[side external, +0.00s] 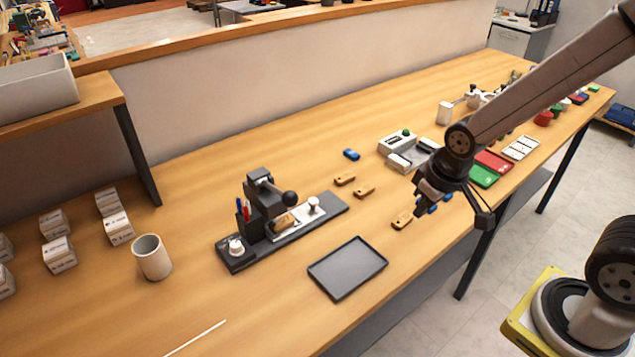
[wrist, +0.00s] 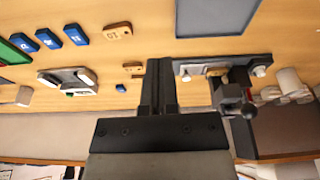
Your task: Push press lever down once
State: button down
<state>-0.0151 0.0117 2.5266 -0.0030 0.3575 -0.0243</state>
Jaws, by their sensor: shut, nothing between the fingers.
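The black press (side external: 258,200) stands on a dark base plate on the wooden table, left of my gripper in the side view. Its lever ends in a dark ball knob (side external: 290,198), which sticks out to the right and looks raised. A wooden tag (side external: 284,222) lies under the press, partly hidden by the lever. My gripper (side external: 428,203) is above the table's front edge, well to the right of the press and apart from it. Its fingers (wrist: 160,63) are together and empty.
A grey tray (side external: 348,268) lies in front of the press. Loose wooden tags (side external: 345,179) and a blue tag (side external: 351,155) lie between press and gripper. A white cup (side external: 152,257) and small boxes (side external: 118,228) stand at left. A grey device (side external: 398,143) stands behind my gripper.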

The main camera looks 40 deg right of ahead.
jog(key=w+a+r+n+t, duration=0.1)
jog(key=w+a+r+n, duration=0.25)
jog(key=w, duration=0.25)
jog(key=w+a+r+n+t, duration=0.1)
jog(key=w+a+r+n, duration=0.1)
jog(key=w+a+r, duration=0.3)
notch_tip(320, 180, up, 5)
jog(key=n+t+y, duration=0.1)
jog(key=n+y, duration=0.1)
jog(key=n, duration=0.3)
send_over(276, 189)
jog(key=s, duration=0.2)
jog(key=shift+w+d+f, duration=0.1)
jog(key=shift+d+f, duration=0.05)
jog(key=shift+d, duration=0.1)
jog(key=shift+f, duration=0.2)
jog(key=shift+s+f, duration=0.35)
jog(key=shift+f, duration=1)
jog(key=shift+s+f, duration=0.35)
jog(key=shift+f, duration=1.05)
jog(key=shift+s+f, duration=0.35)
jog(key=shift+f, duration=1)
